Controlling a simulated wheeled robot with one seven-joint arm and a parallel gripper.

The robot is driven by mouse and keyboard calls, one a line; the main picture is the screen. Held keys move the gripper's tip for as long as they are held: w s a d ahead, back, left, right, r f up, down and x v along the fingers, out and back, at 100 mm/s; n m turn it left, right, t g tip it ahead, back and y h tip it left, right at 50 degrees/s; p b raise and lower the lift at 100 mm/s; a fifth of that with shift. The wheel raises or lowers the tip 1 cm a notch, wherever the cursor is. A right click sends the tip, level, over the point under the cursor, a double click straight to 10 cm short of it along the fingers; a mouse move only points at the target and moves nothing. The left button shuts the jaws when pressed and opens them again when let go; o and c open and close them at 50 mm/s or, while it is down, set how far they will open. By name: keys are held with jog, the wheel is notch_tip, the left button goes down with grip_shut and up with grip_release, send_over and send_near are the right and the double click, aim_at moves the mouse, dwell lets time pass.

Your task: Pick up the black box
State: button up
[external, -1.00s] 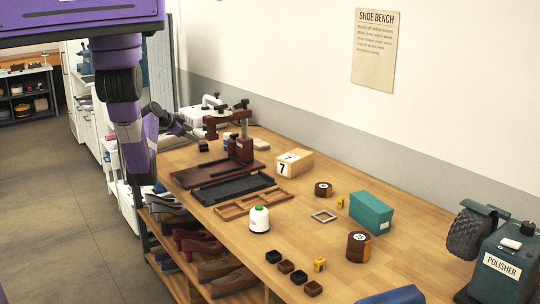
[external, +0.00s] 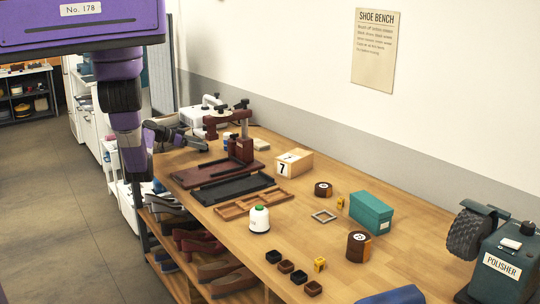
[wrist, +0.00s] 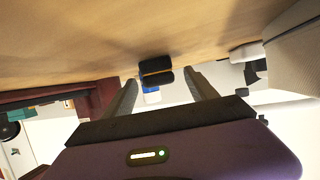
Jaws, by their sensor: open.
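In the wrist view a small black box (wrist: 155,66) sits on the wooden bench top, just beyond and between my fingertips. A thin orange-brown band crosses its dark faces. My gripper (wrist: 163,78) is open, one finger on each side of the box's line, with no clear contact. In the external view my gripper (external: 204,146) is low over the far left end of the bench and hides the box there. A different small black open-topped box (external: 273,257) stands at the bench's near edge.
A dark red press (external: 243,145) stands close to the right of my gripper, with dark trays (external: 235,188) in front. A white machine (external: 200,113) is behind.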

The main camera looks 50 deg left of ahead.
jog(key=shift+x, duration=0.8)
jog(key=shift+c, duration=0.5)
jog(key=c, duration=1.3)
jog(key=shift+c, duration=0.2)
